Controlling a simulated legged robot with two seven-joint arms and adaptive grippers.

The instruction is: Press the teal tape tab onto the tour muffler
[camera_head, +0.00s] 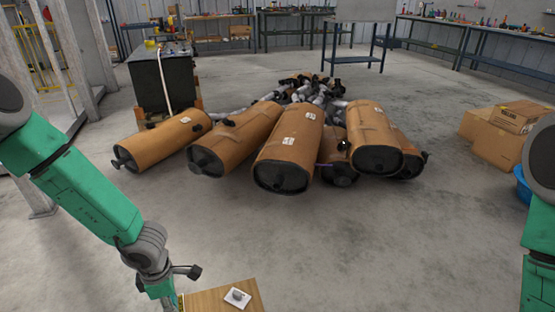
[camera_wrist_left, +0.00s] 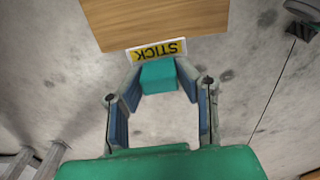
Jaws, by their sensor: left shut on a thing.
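In the left wrist view my left gripper (camera_wrist_left: 158,85) is shut on the teal tape tab (camera_wrist_left: 158,76), which sits between its fingertips. A yellow and white strip reading STICK (camera_wrist_left: 157,50) lies just beyond the tab, along the edge of a wooden top (camera_wrist_left: 150,20). I cannot tell whether the tab is still joined to the strip. In the head view several brown mufflers with dark end caps lie on the floor, among them a middle one (camera_head: 292,140) and a left one (camera_head: 165,138). Which is the tour muffler I cannot tell. My right gripper is out of view.
The wooden top (camera_head: 205,302) shows at the bottom of the head view with a small white item (camera_head: 237,297) on it. Cardboard boxes (camera_head: 497,140) and a blue tub (camera_head: 522,185) stand at right. A dark cabinet (camera_head: 163,80) stands behind the mufflers. The floor before them is clear.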

